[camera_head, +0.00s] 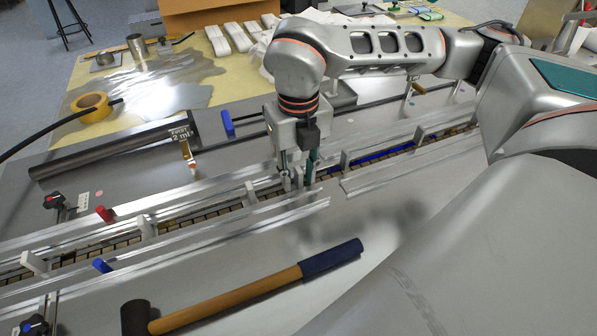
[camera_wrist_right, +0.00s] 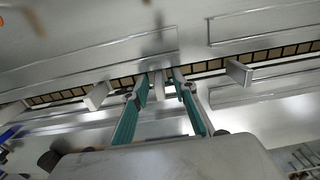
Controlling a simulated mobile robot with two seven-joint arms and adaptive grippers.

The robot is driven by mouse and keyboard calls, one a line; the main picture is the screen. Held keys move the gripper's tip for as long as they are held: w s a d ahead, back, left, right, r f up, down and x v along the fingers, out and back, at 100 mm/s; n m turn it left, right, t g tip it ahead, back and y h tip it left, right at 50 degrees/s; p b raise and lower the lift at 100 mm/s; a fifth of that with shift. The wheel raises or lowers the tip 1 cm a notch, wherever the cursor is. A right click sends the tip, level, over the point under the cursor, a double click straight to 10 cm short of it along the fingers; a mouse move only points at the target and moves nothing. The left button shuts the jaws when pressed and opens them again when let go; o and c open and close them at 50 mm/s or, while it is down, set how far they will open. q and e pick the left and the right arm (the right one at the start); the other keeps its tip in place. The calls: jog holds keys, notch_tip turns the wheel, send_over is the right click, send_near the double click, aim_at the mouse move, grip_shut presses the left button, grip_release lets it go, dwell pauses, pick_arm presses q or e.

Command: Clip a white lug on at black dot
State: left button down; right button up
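My right gripper (camera_head: 298,176) points down over the conveyor chain (camera_head: 198,212). In the right wrist view, its two teal fingers (camera_wrist_right: 162,86) stand on either side of a small white lug (camera_wrist_right: 158,86) at the chain, with narrow gaps showing beside it. Other white lugs stand upright along the chain: one to the right of the gripper (camera_head: 345,159), and to the left a near one (camera_head: 250,192), another (camera_head: 148,226) and a far one (camera_head: 33,263). I cannot make out a black dot. My left gripper is not in view.
Metal guide rails (camera_head: 255,222) flank the chain, with a gap in the near rail right of the gripper. A hammer (camera_head: 250,293) lies in front.

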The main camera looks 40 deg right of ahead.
jog(key=shift+r, duration=0.15)
notch_tip(320, 180, up, 12)
dwell(0.5)
jog(key=shift+f, duration=0.2)
